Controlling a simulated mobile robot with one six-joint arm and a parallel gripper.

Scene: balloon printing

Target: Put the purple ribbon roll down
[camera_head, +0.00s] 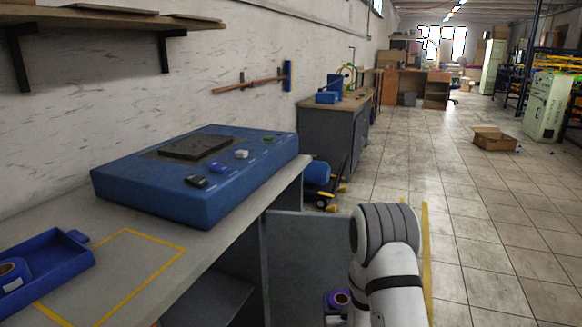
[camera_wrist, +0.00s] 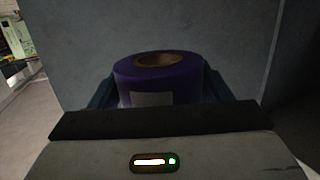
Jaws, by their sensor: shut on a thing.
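The purple ribbon roll (camera_wrist: 150,80) sits upright between the two dark fingers of my gripper (camera_wrist: 160,88) in the wrist view, with its brown core facing up and a pale label on its near side. My gripper is shut on it. In the head view the purple roll (camera_head: 339,299) shows low beside my arm, in front of a grey panel. I cannot tell from these views whether anything supports the roll from below.
A grey workbench (camera_head: 215,245) on the left carries a blue machine (camera_head: 210,170), a yellow taped outline (camera_head: 150,232) and a blue tray (camera_head: 55,262) with a roll in it. A grey panel (camera_head: 310,250) stands by the bench end. Tiled floor (camera_head: 480,220) is open to the right.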

